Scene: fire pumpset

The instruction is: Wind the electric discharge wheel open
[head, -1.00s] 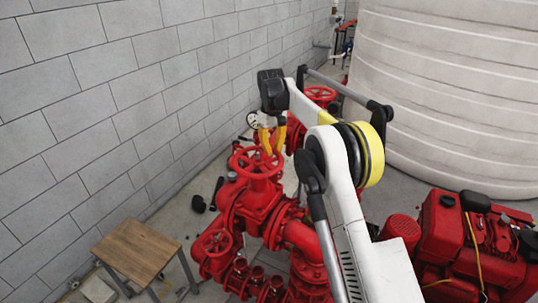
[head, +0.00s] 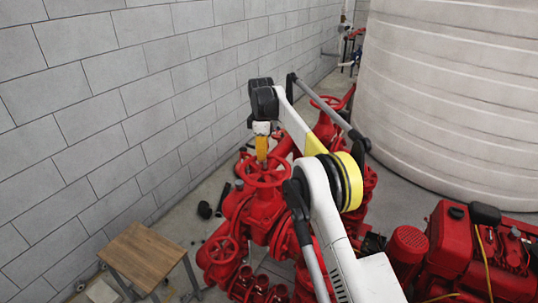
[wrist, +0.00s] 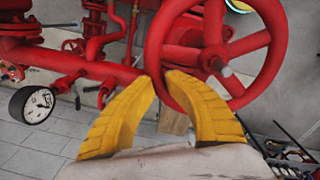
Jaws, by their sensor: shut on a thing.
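The electric discharge wheel appears to be the red spoked handwheel (head: 265,184) on top of the red valve, near the middle of the head view. In the wrist view, a red wheel (wrist: 268,70) fills the upper right, with its spokes and hub in sight. My gripper (head: 262,160) has yellow fingers and hangs at the far side of this wheel. In the wrist view, my gripper (wrist: 161,80) has its two fingertips on either side of the wheel's left rim, shut on it. The fingers hide part of the rim.
A wooden table (head: 143,252) is at the lower left by the block wall. A red engine (head: 480,255) stands at right.

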